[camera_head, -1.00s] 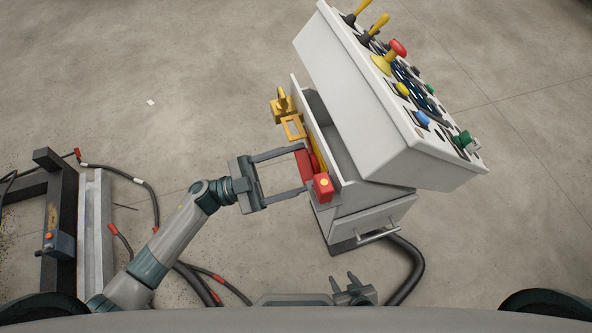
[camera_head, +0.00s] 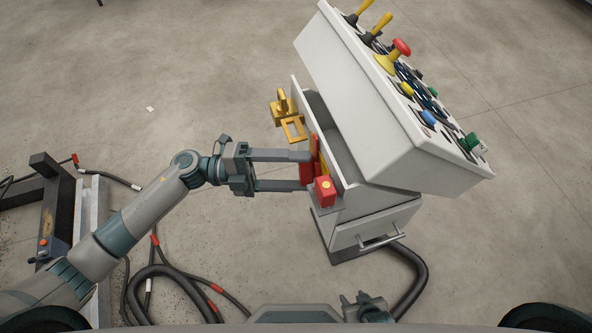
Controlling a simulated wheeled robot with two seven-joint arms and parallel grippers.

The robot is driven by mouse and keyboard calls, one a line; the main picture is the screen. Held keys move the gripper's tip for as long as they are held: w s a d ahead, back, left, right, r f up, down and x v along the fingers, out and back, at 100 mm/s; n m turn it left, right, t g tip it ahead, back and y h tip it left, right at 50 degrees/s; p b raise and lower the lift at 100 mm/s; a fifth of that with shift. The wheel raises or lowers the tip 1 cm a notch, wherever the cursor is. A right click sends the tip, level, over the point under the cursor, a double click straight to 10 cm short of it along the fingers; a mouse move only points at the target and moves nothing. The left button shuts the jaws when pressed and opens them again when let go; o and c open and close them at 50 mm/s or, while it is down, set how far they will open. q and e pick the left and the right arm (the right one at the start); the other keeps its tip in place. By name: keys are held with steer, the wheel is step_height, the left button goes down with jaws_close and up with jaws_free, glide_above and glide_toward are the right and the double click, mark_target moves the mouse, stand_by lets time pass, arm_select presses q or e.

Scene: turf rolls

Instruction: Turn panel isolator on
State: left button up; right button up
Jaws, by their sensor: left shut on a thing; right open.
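My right gripper (camera_head: 366,306) is at the bottom edge, open, empty and apart from the console.
Black cables (camera_head: 180,275) lie on the floor. A metal frame (camera_head: 50,205) stands at left.

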arm_select(q)
steer(key=shift+m+y, duration=0.4)
steer(key=shift+m, duration=0.7)
steer(key=o, duration=1.1)
steer(key=shift+c, duration=0.2)
steer(key=shift+a, duration=0.1)
arm_select(e)
steer(key=shift+f, duration=0.1)
arm_select(q)
steer(key=w+a+b, duration=0.1)
steer(key=a+b, duration=0.3)
steer(key=a, duration=1.3)
steer(key=shift+w, duration=0.15)
arm_select(e)
steer(key=s+d+g, duration=0.2)
steer(key=d, duration=0.1)
steer(key=shift+s+d+g+h, duration=0.1)
steer(key=shift+s+g+h, duration=0.2)
steer(key=shift+h, duration=0.1)
